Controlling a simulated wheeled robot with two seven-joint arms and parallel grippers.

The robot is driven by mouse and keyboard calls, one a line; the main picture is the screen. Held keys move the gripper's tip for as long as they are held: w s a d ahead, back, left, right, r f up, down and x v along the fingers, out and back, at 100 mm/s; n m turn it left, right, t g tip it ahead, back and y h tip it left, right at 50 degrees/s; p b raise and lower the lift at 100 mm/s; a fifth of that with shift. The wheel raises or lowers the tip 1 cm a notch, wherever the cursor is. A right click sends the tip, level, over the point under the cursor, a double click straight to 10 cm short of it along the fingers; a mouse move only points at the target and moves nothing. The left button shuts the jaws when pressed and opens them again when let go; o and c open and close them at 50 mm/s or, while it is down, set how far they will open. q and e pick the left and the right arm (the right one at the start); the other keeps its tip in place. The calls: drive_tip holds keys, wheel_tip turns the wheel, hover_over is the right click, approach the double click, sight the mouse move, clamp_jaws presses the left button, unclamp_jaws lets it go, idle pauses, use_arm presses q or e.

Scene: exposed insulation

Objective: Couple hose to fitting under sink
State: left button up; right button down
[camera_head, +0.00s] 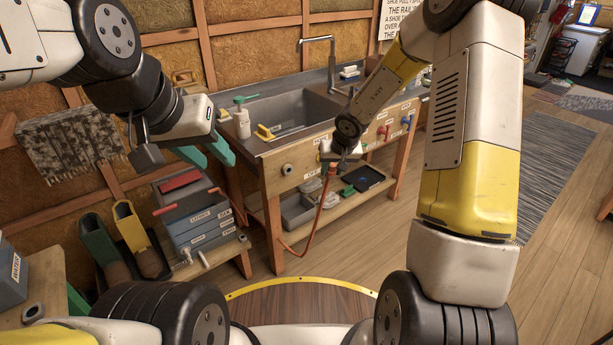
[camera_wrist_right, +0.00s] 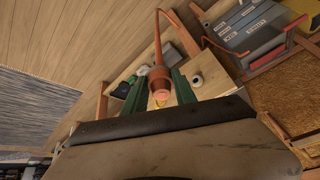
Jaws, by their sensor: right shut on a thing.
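The orange hose (camera_head: 319,207) hangs from my right gripper (camera_head: 331,163) and curves down past the front of the sink bench. In the right wrist view, my right gripper (camera_wrist_right: 158,87) has its green fingers on either side of the hose's end (camera_wrist_right: 160,78). A round fitting (camera_head: 287,170) sits on the bench's wooden front panel below the sink (camera_head: 290,112). The fitting also shows in the right wrist view (camera_wrist_right: 197,80), beside the fingers and apart from the hose end. My left gripper (camera_head: 207,155) is open and empty, left of the bench.
Below the panel, a shelf holds grey bins (camera_head: 297,211) and a dark tray (camera_head: 362,178). Coloured valves (camera_head: 383,131) sit on the panel's right part. The floor in front is clear.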

drive_tip(key=w+a+f+t+y, duration=0.3)
drive_tip(key=w+a+f, duration=0.1)
drive_tip(key=w, duration=0.2)
drive_tip(key=w+a+f+t+y, duration=0.2)
drive_tip(key=w+a+f+y, duration=0.1)
drive_tip(key=w, duration=0.4)
wheel_tip(320, 180, down, 10)
drive_tip(key=s+m+t+y, duration=0.1)
drive_tip(key=t+y, duration=0.1)
drive_tip(key=t, duration=0.6)
drive_tip(key=shift+s+r+m+t, duration=0.25)
drive_tip(key=shift+s+m+t, duration=0.05)
drive_tip(key=shift+s+m, duration=0.1)
drive_tip(key=shift+f, duration=0.1)
drive_tip(key=shift+w+a, duration=0.85)
drive_tip(key=shift+w, duration=0.3)
drive_tip(key=shift+w+a, duration=0.85)
drive_tip(key=shift+w, duration=0.25)
drive_tip(key=shift+w+a, duration=0.45)
drive_tip(key=shift+w, duration=0.2)
drive_tip(key=shift+w+a, duration=0.45)
drive_tip(key=shift+w, duration=0.2)
